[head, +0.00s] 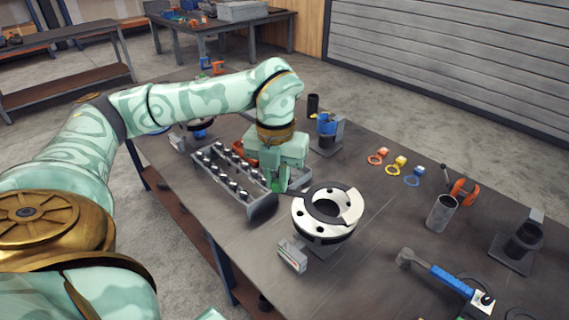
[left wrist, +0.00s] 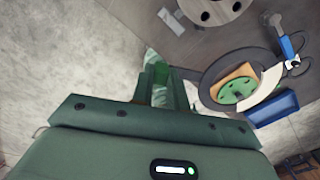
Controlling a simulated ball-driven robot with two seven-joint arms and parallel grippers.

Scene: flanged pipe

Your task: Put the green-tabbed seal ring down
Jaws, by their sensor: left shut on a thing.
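My left gripper (head: 279,184) is shut on the green tab (left wrist: 160,72) of the seal ring. The ring is a dark flat band (left wrist: 205,78) with a pale section (left wrist: 264,87), seen to the right of the fingers in the left wrist view. In the head view the ring overlaps the white flange (head: 318,228), which has bolt holes and stands on the table. The flange also shows at the top edge of the left wrist view (left wrist: 225,14). I cannot tell whether ring and flange touch. My right gripper is not in view.
A grey tray (head: 232,195) of several metal bolts lies left of the flange. A small grey block (head: 292,256) is in front. Red, yellow and blue tabbed rings (head: 397,163), a metal cylinder (head: 441,213) and a blue-handled hammer (head: 450,279) lie to the right, with bare table between.

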